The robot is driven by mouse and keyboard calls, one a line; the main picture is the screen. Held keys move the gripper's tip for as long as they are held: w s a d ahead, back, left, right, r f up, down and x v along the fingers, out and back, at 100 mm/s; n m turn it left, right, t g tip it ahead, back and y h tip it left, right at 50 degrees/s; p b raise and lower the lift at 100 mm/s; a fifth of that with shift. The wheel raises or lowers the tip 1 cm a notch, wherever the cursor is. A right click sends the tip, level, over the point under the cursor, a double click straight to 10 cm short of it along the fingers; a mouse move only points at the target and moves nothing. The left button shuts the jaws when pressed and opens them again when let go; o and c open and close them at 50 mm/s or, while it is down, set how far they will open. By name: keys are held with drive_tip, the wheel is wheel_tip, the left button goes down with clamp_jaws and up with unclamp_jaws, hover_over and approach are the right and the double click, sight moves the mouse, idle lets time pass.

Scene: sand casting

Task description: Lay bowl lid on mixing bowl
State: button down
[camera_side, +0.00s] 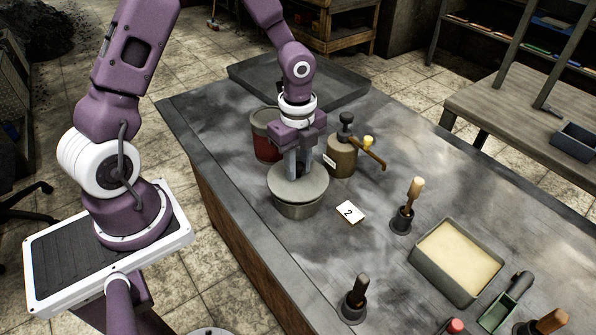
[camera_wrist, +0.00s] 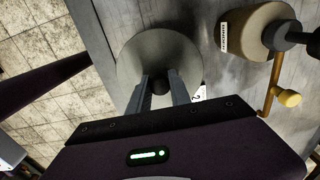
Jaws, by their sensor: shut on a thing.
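The bowl lid (camera_side: 297,186) is a grey-green round disc lying over the top of the mixing bowl (camera_side: 299,211). The bowl is a grey metal vessel on the table, and only its lower wall shows beneath the lid. The lid looks roughly level, but I cannot tell whether it rests fully on the rim. My gripper (camera_side: 298,168) points down above the lid. In the wrist view, my gripper (camera_wrist: 160,88) is shut on the lid's dark round knob, with the lid (camera_wrist: 152,50) spread below the fingers. The bowl is hidden under the lid there.
A red and grey bucket (camera_side: 264,140) stands close behind the bowl. A tan canister (camera_side: 342,158) with a brass handle is just right of it. A card marked 2 (camera_side: 349,212) lies beside the bowl. Brushes and a sand-filled box (camera_side: 458,258) are farther right. The front-left table edge is near.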

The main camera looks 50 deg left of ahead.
sight(298, 165)
drive_tip(key=shift+f, duration=0.75)
drive_tip(key=shift+f, duration=0.1)
drive_tip(key=c, duration=1.2)
unclamp_jaws()
wheel_tip(298, 165, up, 12)
drive_tip(key=shift+f, duration=0.2)
drive_tip(key=s+d+r+n+t, duration=0.1)
drive_tip(key=s+r+n+t, duration=0.1)
drive_tip(key=s+r+n, duration=0.2)
drive_tip(key=s+d+r+n+t, duration=0.1)
drive_tip(key=s+r+n, duration=0.4)
drive_tip(key=s+n, duration=0.3)
drive_tip(key=s+d+r+n+t, duration=0.1)
drive_tip(key=s+r+n+t, duration=0.1)
drive_tip(key=s+r+n, duration=0.2)
drive_tip(key=shift+s+d+r+n+t, duration=0.1)
drive_tip(key=shift+s+d+n+t, duration=0.1)
drive_tip(key=shift+s+n, duration=0.35)
drive_tip(key=shift+s+d+r+n+t, duration=0.1)
drive_tip(key=shift+s+d+n, duration=0.05)
drive_tip(key=shift+s+n, duration=0.4)
